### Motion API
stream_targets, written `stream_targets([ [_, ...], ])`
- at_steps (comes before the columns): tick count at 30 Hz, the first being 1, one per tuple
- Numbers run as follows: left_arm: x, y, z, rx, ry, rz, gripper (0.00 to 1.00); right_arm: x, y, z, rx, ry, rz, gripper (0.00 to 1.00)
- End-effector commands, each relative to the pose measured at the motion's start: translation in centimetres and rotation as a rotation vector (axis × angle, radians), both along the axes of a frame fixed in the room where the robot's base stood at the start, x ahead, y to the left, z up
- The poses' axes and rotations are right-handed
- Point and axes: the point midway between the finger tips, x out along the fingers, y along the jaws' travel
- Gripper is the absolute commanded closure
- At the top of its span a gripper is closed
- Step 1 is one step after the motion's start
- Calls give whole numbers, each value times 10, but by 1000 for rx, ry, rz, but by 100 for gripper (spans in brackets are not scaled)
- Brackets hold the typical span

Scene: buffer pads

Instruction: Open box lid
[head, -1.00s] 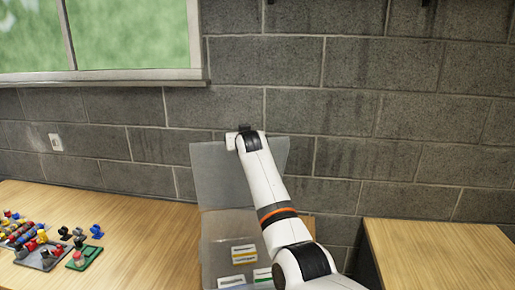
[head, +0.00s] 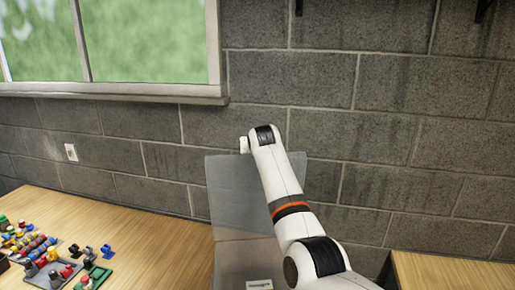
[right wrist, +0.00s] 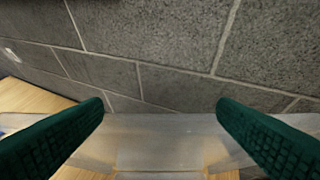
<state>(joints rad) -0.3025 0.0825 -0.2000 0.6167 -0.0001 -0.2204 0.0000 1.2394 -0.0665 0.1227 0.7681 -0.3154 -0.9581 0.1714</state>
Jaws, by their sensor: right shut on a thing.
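The box (head: 240,262) is translucent grey and stands at the bottom centre of the head view, partly behind my right arm. Its lid (head: 228,185) is raised and stands steeply in front of the brick wall. In the right wrist view the lid (right wrist: 160,127) spans the gap between the two green finger pads of my right gripper (right wrist: 160,108). That gripper is shut on the lid, with its fingers set wide apart. In the head view my right wrist hides the fingers at the lid's top. My left gripper is not in view.
A wooden table (head: 150,235) lies to the left, with several small coloured parts on trays (head: 55,268) at its left end. Another wooden surface (head: 450,272) is at the lower right. The brick wall (head: 400,130) is close behind the lid.

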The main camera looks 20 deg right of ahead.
Motion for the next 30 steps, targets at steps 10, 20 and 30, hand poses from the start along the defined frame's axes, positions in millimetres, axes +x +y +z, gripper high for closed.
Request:
stream_targets([
  [10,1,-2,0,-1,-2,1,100,0,0,2,1,-3,0,0],
  [20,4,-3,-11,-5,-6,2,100,-11,3,6,0,-6,0,0],
  [30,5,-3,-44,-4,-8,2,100,-56,12,30,1,-9,1,0],
])
